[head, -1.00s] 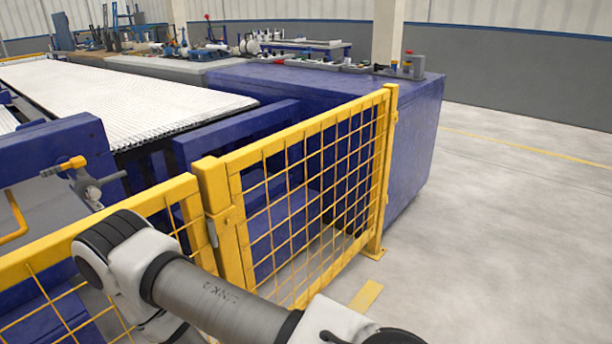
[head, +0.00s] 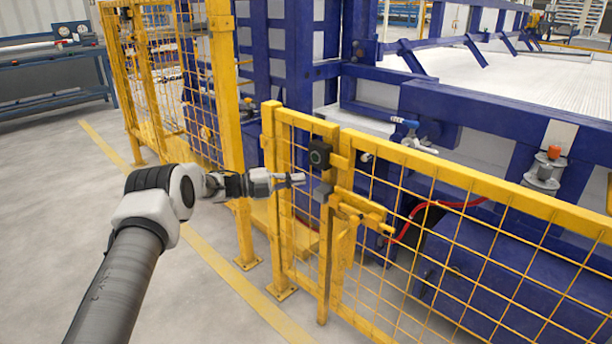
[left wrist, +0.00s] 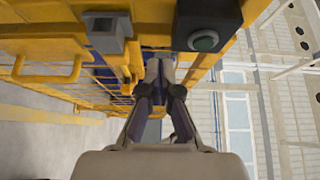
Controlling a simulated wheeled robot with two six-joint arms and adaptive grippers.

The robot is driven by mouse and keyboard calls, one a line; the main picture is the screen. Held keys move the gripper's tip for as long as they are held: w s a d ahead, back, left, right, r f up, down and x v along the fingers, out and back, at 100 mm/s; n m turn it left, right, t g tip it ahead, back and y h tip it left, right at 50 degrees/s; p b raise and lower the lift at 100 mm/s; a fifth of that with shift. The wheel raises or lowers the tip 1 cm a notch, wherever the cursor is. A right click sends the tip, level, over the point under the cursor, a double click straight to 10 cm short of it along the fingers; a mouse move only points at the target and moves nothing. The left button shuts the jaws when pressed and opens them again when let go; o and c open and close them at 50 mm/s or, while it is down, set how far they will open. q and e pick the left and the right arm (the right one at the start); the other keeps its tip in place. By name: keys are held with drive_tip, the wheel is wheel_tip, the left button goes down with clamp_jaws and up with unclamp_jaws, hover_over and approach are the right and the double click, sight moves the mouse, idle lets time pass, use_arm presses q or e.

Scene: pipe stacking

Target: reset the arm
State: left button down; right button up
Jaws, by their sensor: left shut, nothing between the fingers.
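My left gripper (head: 297,179) is at the end of the grey and white arm from the left in the head view. It is shut and empty, in front of the yellow mesh fence's gate post. In the left wrist view its fingers (left wrist: 160,70) come together near the picture's middle. A black box with a round button (head: 320,155) sits on the post just above and right of the fingertips. My right gripper is out of view.
A yellow mesh fence (head: 480,187) runs to the lower right, with a yellow latch (head: 362,212) near the post. Blue machine frames stand behind it. A blue workbench (head: 50,75) stands far left. Grey floor (head: 60,190) is open at left.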

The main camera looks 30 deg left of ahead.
use_arm(q)
drive_tip(key=s+d+f+n+y, duration=0.45)
drive_tip(key=d+f+n, duration=0.35)
drive_tip(key=f, duration=0.4)
drive_tip(key=s+d+f+n+y, duration=0.3)
drive_tip(key=s+d+f+n, duration=0.3)
drive_tip(key=f+n, duration=0.5)
drive_tip(key=s+d+f+n+g+y, duration=0.25)
drive_tip(key=s+f, duration=0.25)
drive_tip(key=s, duration=0.4)
drive_tip(key=s+d+f+n+g+y, duration=0.1)
drive_tip(key=s+f+n+g, duration=0.2)
drive_tip(key=s+f, duration=0.45)
drive_tip(key=s+a+r+n+g+y+p, duration=0.1)
drive_tip(key=s+r+n+g, duration=0.15)
drive_tip(key=s, duration=0.95)
drive_tip(key=s+r+n+g+y+p, duration=0.15)
drive_tip(key=s+g, duration=0.25)
drive_tip(key=s, duration=0.7)
wheel_tip(320, 180, up, 24)
drive_tip(key=p, duration=2.2)
drive_tip(key=shift+w+f+p, duration=0.15)
drive_tip(key=shift+p, duration=0.2)
